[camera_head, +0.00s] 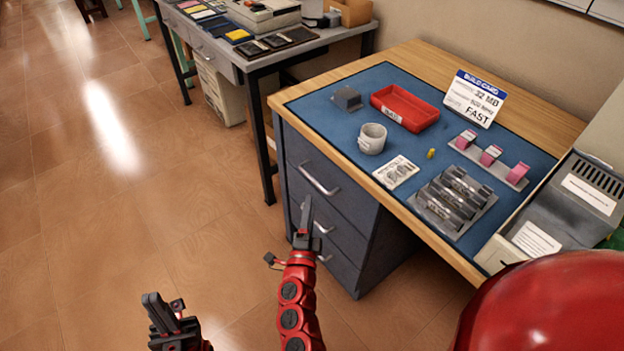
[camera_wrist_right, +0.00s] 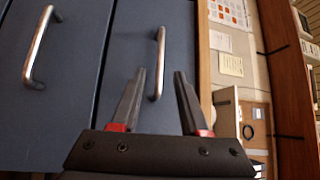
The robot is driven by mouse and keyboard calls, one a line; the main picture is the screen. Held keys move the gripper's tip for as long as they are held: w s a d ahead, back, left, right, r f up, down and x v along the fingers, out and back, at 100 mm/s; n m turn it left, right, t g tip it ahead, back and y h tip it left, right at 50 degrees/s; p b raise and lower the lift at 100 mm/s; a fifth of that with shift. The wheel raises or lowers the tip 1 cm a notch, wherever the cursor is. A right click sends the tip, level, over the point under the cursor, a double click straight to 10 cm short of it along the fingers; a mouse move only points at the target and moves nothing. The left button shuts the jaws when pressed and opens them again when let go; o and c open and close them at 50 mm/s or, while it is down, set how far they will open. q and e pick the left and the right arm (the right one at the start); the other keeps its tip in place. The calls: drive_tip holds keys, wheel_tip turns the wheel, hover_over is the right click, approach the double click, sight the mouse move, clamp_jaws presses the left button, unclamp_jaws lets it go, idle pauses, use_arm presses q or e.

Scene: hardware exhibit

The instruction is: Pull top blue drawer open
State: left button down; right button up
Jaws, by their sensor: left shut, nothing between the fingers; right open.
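The blue drawer cabinet (camera_head: 345,212) stands under the wooden-edged table. Its top drawer (camera_head: 304,160) looks closed and has a curved silver handle (camera_head: 320,181). In the right wrist view, turned on its side, this handle (camera_wrist_right: 158,62) lies in line with the gap between my right gripper's fingertips (camera_wrist_right: 160,74). I cannot tell whether they touch it. My right gripper (camera_head: 306,208) is open, just in front of the drawer and below the handle in the head view. My left gripper (camera_head: 152,298) is shut and empty, low over the floor, away from the cabinet.
A lower drawer handle (camera_wrist_right: 41,45) shows beside the top one. Another table (camera_head: 250,55) stands behind. The floor (camera_head: 130,210) left of the cabinet is clear.

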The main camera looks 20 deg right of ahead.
sight(313, 178)
drive_tip(key=x, duration=0.9)
clamp_jaws()
drive_tip(key=shift+f, duration=0.1)
idle(1.1)
